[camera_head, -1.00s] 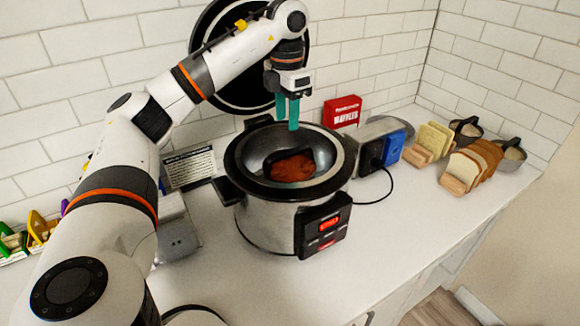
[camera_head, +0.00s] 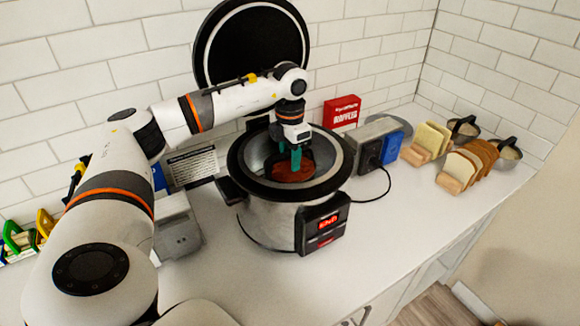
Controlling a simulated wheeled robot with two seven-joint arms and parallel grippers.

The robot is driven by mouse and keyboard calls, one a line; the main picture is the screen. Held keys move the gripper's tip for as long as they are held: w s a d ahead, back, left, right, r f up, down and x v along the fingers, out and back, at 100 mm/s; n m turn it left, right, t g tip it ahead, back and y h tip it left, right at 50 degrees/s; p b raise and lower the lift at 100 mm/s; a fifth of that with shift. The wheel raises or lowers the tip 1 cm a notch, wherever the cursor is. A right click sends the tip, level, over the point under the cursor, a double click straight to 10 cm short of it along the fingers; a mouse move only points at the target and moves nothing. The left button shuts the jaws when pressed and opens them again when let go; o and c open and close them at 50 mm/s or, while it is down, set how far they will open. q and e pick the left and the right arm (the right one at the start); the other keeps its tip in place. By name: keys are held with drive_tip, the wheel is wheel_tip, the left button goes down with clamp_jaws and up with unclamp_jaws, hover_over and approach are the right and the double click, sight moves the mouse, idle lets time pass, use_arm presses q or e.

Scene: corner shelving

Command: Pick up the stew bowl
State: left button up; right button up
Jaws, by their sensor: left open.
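The reddish-brown stew (camera_head: 293,174) sits inside the silver cooker (camera_head: 268,218). A dark curved edge or handle shows around the stew, but my gripper partly hides it, so I cannot make out the whole stew bowl. My left gripper (camera_head: 296,160) points straight down inside the cooker's mouth, its teal fingers open just over the stew and its dark edge. I cannot tell whether the fingers touch the bowl. My right gripper is not in view.
The cooker's round black lid (camera_head: 252,50) stands upright behind it against the tiled wall. A toaster (camera_head: 376,140), a red waffles box (camera_head: 342,110) and bread slices (camera_head: 470,160) are to the right. A grey appliance (camera_head: 178,235) is left. The front counter (camera_head: 330,270) is clear.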

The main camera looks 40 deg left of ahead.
use_arm(q)
drive_tip(key=shift+d, duration=0.1)
drive_tip(key=shift+f, duration=0.25)
idle(0.3)
clamp_jaws()
drive_tip(key=shift+r, duration=0.1)
idle(1.4)
